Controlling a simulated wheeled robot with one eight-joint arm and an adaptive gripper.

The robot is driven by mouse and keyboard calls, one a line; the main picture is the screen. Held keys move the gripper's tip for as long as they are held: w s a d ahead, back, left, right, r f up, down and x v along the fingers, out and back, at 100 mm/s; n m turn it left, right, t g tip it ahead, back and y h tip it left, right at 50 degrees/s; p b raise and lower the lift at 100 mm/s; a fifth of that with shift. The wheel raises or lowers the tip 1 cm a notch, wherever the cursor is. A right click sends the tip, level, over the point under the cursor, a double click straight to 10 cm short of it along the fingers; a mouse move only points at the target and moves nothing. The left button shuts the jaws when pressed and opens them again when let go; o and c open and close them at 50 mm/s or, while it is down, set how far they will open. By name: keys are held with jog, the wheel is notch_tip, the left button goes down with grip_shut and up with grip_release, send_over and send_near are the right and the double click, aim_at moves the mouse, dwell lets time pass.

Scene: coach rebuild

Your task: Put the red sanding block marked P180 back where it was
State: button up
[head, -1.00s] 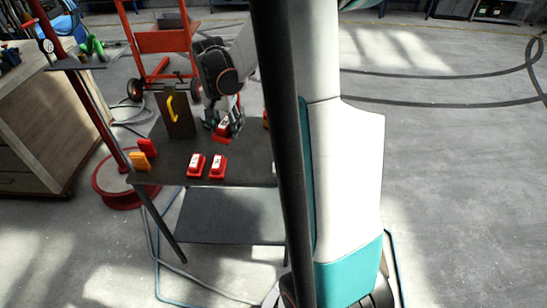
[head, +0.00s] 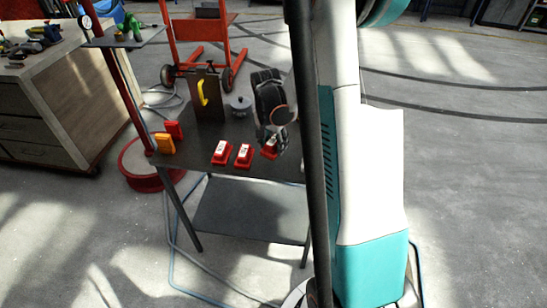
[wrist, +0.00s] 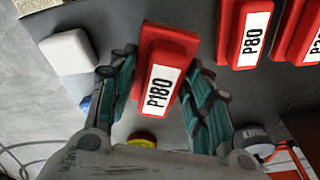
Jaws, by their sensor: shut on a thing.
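The red sanding block marked P180 (wrist: 165,65) is between the two fingers of my gripper (wrist: 160,105) in the wrist view, its white label readable. My gripper is shut on it. In the head view my gripper (head: 271,143) points down at the front of the dark table (head: 185,155), with the P180 block (head: 269,148) partly hidden below it. The block is at the right end of a row with two red blocks (head: 221,152) (head: 243,155). The neighbouring block reads P80 (wrist: 245,35) in the wrist view, with a gap between. I cannot tell whether P180 touches the table.
An upright dark board with a yellow handle (head: 203,92) and a grey round item (head: 240,103) stand farther back. An orange block (head: 164,143) and a red one (head: 174,130) are at the left edge. A white block (wrist: 68,52) lies beside P180, opposite P80.

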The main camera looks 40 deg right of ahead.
aim_at(273, 153)
jog(key=shift+f+b, duration=0.8)
jog(key=shift+f, duration=1.7)
jog(key=shift+f, duration=0.15)
jog(key=o, duration=1)
jog(key=shift+c, duration=0.2)
jog(key=r+p, duration=0.1)
jog(key=r, duration=0.3)
jog(key=a+r+p, duration=0.1)
jog(key=r, duration=0.3)
jog(key=r+p, duration=0.2)
jog(key=r, duration=0.2)
jog(key=shift+s+a+r, duration=0.1)
jog(key=shift+s+a, duration=0.2)
jog(key=shift+a, duration=0.05)
